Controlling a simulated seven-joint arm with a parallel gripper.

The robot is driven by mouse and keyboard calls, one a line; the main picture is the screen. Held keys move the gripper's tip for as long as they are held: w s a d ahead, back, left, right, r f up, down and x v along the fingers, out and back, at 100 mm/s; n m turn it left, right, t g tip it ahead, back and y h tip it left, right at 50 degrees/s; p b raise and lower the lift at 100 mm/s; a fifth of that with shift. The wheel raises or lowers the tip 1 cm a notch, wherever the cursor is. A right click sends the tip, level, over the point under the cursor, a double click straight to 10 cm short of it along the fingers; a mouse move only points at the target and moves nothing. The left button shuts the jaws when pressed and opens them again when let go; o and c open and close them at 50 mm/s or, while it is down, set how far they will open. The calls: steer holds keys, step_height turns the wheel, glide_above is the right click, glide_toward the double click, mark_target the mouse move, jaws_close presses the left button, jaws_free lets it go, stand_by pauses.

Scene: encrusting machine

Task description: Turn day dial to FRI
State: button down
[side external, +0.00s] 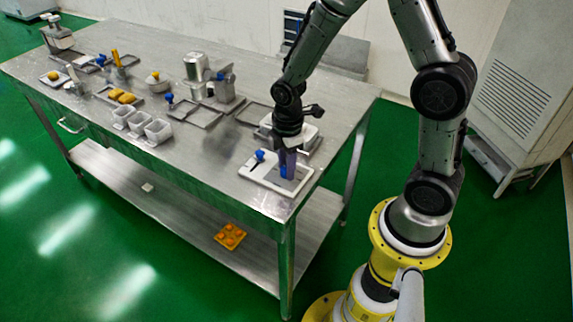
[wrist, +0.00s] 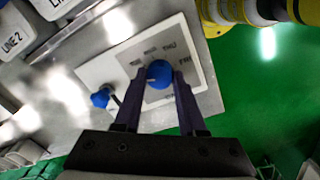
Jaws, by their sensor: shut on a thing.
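The face is on a white panel (wrist: 207,101) near the table's front right corner; the panel also shows in the side external view (side external: 267,180). My gripper (wrist: 157,78) points down over the panel, its two dark fingers shut on the dial from either side. In the side external view my gripper (side external: 287,165) hides the dial. A second blue knob (wrist: 101,98) with a dark slot beside it is left of the dial.
White containers marked LINE (wrist: 14,33) stand near the panel. Trays, several grey cups (side external: 158,131) and a metal canister (side external: 196,67) stand farther along the steel table (side external: 215,165). An orange tray (side external: 230,236) lies on the lower shelf.

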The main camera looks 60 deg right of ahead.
steer(key=m, duration=0.4)
steer(key=shift+m, duration=0.3)
steer(key=m, duration=0.4)
steer(key=shift+w+r+m, duration=0.1)
steer(key=shift+m, duration=0.2)
steer(key=m, duration=0.4)
steer(key=shift+m, duration=0.3)
steer(key=m, duration=0.4)
steer(key=shift+d+g, duration=0.1)
steer(key=shift+g, duration=0.2)
steer(key=m, duration=0.7)
steer(key=shift+m, duration=0.4)
steer(key=m, duration=0.6)
steer(key=shift+d, duration=0.1)
steer(key=shift+m, duration=0.3)
